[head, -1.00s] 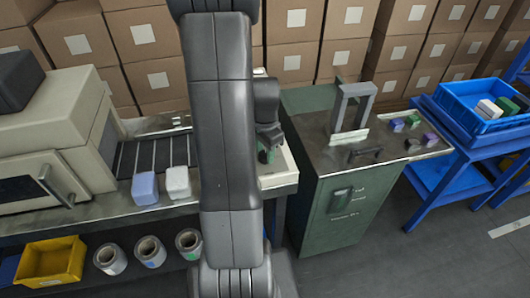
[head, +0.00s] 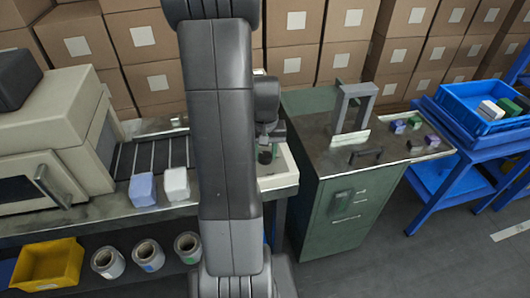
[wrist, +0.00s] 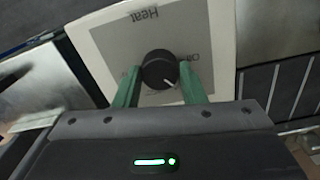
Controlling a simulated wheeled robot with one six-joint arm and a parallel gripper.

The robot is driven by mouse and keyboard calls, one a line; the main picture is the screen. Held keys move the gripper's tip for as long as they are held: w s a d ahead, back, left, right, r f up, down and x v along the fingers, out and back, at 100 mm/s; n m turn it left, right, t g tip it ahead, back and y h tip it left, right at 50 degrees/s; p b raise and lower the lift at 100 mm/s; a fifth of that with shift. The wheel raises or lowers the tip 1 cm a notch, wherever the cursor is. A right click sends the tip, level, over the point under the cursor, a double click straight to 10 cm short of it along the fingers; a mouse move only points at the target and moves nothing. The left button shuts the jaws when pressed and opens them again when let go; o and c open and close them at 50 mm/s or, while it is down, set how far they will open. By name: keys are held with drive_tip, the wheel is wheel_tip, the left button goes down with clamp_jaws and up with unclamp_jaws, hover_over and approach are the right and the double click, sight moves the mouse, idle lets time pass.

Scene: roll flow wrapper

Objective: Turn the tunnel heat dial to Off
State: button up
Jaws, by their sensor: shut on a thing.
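The heat dial (wrist: 160,70) is a round black knob with a white pointer line. It sits on a pale panel (wrist: 112,32) printed "Heat", which appears upside down in the wrist view. The pointer is toward the lower right of the picture, and "Off" is printed at the upper right of the knob, so the two do not line up. My gripper (wrist: 160,75) has its green fingers on either side of the knob, shut on it. In the head view my gripper (head: 266,154) is over the pale panel (head: 283,172), and my arm hides much of it.
A beige tunnel machine (head: 60,130) and a roller conveyor with a blue block (head: 142,189) and a white block (head: 176,184) lie left. A green cabinet (head: 340,205) stands right, with a grey frame on top. Stacked cartons fill the back.

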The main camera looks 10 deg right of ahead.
sight(265, 155)
drive_tip(key=n, duration=0.5)
drive_tip(key=shift+n, duration=0.3)
drive_tip(key=n+b, duration=0.1)
drive_tip(key=n, duration=0.4)
drive_tip(key=shift+r, duration=0.1)
drive_tip(key=shift+n, duration=0.3)
drive_tip(key=o, duration=1)
wheel_tip(265, 155, up, 14)
drive_tip(key=shift+p, duration=0.35)
drive_tip(key=shift+f, duration=0.2)
